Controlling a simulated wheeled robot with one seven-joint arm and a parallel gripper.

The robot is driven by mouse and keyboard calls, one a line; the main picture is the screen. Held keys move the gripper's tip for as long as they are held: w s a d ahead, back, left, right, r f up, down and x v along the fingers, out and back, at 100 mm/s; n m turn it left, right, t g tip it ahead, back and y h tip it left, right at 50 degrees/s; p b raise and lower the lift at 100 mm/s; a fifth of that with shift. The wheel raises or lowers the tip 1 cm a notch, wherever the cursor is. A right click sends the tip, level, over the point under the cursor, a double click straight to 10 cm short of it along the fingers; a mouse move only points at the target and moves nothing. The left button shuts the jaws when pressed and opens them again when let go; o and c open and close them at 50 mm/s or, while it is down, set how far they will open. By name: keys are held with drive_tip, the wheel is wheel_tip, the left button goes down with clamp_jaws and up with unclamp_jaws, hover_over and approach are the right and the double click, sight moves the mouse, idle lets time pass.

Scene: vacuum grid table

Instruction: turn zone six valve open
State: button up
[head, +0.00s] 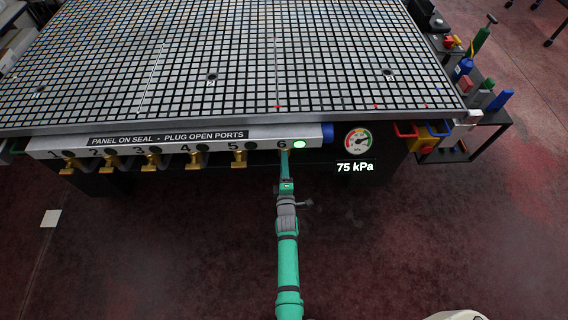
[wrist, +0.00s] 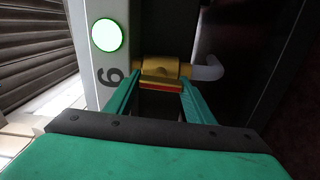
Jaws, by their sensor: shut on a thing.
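The round lamp (head: 299,144) beside the 6 glows green, also in the wrist view (wrist: 107,35).
Other brass valves (head: 151,161) line the manifold to the left, their lamps dark. A gauge (head: 358,140) and a display (head: 355,167) reading 75 kPa are to the right. The grid table (head: 240,60) is above. A side shelf (head: 480,125) holds bottles and tools.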

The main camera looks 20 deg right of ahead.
drive_tip(key=shift+a+n, duration=0.15)
drive_tip(key=shift+n, duration=0.25)
drive_tip(key=o, duration=1.1)
drive_tip(key=shift+c, duration=0.2)
drive_tip(key=v, duration=1)
drive_tip(key=shift+s, duration=0.4)
